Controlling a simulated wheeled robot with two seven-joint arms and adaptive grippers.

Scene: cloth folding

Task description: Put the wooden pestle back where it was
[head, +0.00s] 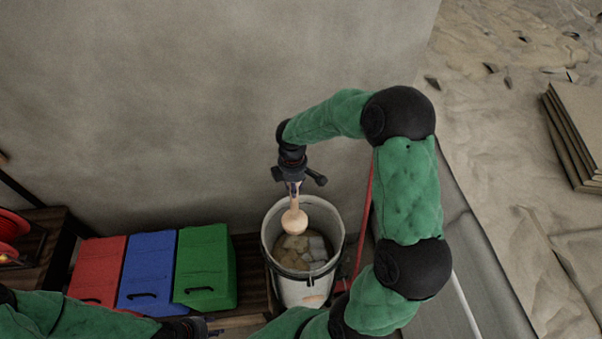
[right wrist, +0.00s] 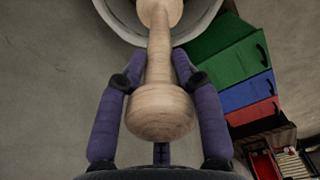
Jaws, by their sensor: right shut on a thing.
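The light wooden pestle (head: 294,220) hangs from my right gripper (head: 293,184), its round end down over the mouth of a white bucket (head: 298,293). In the right wrist view the fingers of my right gripper (right wrist: 155,78) are shut on both sides of the pestle (right wrist: 160,112). One knob faces the camera and the far end points to the bucket rim (right wrist: 207,22). I cannot tell whether the lower end touches the bucket's contents. My left gripper (head: 188,328) is low at the bottom edge, partly cut off; its jaws are unclear.
Brown and grey lumps (head: 300,250) lie in the bucket. Red (head: 97,266), blue (head: 147,263) and green (head: 205,262) lidded boxes stand in a row to its left. A grey wall (head: 200,100) rises behind. Stacked boards (head: 575,130) lie far right on sandy ground.

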